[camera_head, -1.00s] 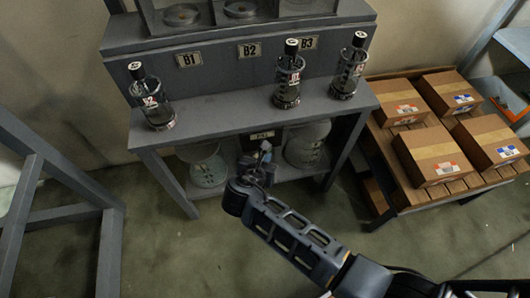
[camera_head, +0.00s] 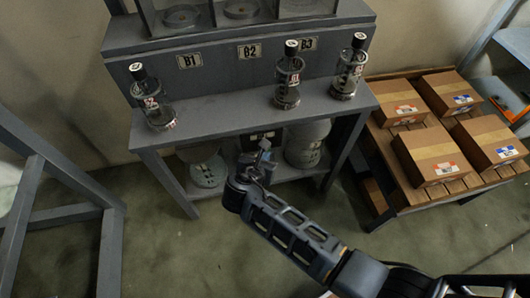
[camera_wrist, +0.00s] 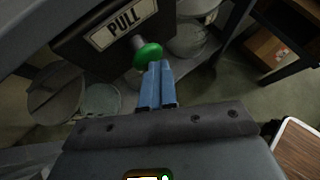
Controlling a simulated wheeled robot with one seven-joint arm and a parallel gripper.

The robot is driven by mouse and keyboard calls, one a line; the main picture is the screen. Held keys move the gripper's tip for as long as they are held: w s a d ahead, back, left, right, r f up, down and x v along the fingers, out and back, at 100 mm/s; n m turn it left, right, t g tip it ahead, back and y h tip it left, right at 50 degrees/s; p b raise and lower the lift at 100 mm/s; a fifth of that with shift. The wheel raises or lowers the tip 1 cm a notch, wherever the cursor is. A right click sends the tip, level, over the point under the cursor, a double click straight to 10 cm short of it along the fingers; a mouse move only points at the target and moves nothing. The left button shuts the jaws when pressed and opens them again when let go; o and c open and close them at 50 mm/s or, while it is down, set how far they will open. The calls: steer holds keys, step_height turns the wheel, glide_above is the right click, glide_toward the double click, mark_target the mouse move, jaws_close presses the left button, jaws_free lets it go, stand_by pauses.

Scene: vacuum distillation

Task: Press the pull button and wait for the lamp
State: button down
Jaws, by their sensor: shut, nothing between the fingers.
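In the wrist view a dark box carries a white PULL label (camera_wrist: 124,22) and a green round button (camera_wrist: 147,56) on a short pale stem. My gripper (camera_wrist: 160,66) has its blue fingers together, with nothing between them. The fingertips are right at the button's lower right edge; I cannot tell whether they touch it. In the head view my gripper (camera_head: 264,147) is in front of the dark box (camera_head: 272,135) under the bench top, and the button is not discernible there. I cannot make out a lamp in either view.
Three labelled bottles (camera_head: 287,82) stand on the grey bench (camera_head: 225,112) above my gripper. Cardboard boxes (camera_head: 432,157) sit on a wooden rack at the right.

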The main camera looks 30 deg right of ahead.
steer(key=shift+s+r+p, duration=0.1)
steer(key=shift+r+p, duration=0.25)
steer(key=shift+p, duration=0.2)
steer(key=shift+s+f, duration=0.1)
steer(key=s+a+p, duration=0.2)
steer(key=s+p, duration=0.1)
steer(key=s, duration=0.2)
steer(key=shift+s+f, duration=0.15)
steer(key=shift+s, duration=0.25)
stand_by(0.9)
